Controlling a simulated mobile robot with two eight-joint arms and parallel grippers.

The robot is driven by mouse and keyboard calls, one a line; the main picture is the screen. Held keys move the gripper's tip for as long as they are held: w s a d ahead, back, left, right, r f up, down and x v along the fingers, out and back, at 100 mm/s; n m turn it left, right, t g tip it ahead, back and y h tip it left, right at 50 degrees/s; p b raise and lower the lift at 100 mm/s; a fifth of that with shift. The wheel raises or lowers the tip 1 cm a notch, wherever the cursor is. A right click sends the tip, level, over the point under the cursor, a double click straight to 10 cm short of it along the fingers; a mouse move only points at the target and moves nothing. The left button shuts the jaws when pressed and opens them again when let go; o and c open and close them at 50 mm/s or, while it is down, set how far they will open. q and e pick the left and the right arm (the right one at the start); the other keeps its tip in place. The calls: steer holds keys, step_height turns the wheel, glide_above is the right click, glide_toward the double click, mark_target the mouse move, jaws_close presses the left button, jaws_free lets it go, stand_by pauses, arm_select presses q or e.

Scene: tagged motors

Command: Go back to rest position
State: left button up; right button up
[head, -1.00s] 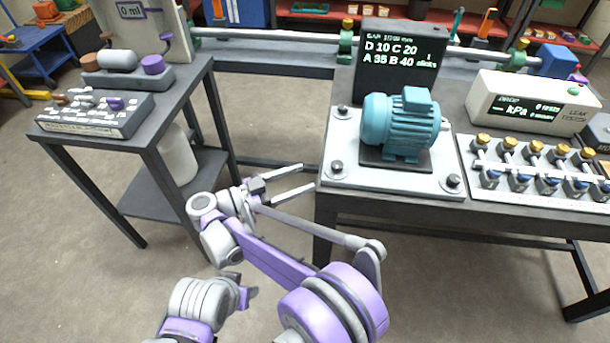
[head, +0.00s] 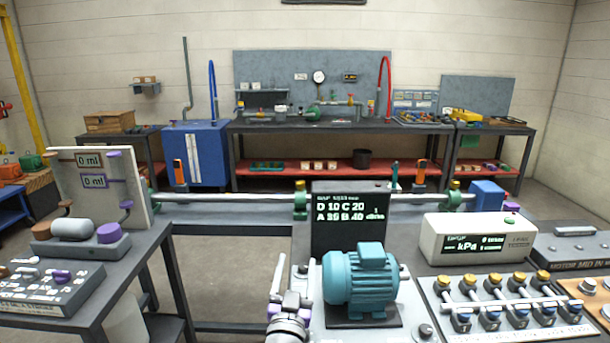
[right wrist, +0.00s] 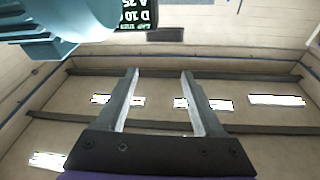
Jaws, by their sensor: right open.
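My right gripper (head: 277,272) stands at the bottom middle of the head view, fingers pointing up, just left of the teal motor (head: 360,282). In the right wrist view the right gripper (right wrist: 161,78) is open, with nothing between its two fingers. Behind them are the ceiling and its lights. The motor sits on a dark pad on a light plate, and part of it also shows at the top left of the right wrist view (right wrist: 60,28). My left gripper is not in view.
A black display (head: 350,205) stands behind the motor. A white leak tester (head: 478,238) and a valve panel (head: 430,292) are to the right. A side table with a control box (head: 50,290) is at left. Open floor (head: 225,265) lies between the tables.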

steer(key=s+d+f+n+g+y, duration=0.1)
steer(key=s+d+f+g, duration=0.45)
steer(key=s+f, duration=0.4)
steer(key=s+d+f+n+g+y, duration=0.1)
steer(key=s+d+f+g, duration=0.5)
steer(key=s, duration=0.6)
steer(key=s+d+f+n+g+y, duration=0.1)
steer(key=s+d+f+g, duration=0.3)
steer(key=s+d+f, duration=0.45)
arm_select(q)
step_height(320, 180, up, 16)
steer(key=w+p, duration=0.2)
steer(key=p, duration=1.2)
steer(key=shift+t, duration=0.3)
arm_select(e)
step_height(320, 180, up, 15)
steer(key=s, duration=0.2)
steer(key=shift+a+f+h, duration=0.2)
steer(key=shift+h, duration=0.2)
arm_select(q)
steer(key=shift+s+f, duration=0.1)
arm_select(e)
steer(key=shift+s, duration=0.1)
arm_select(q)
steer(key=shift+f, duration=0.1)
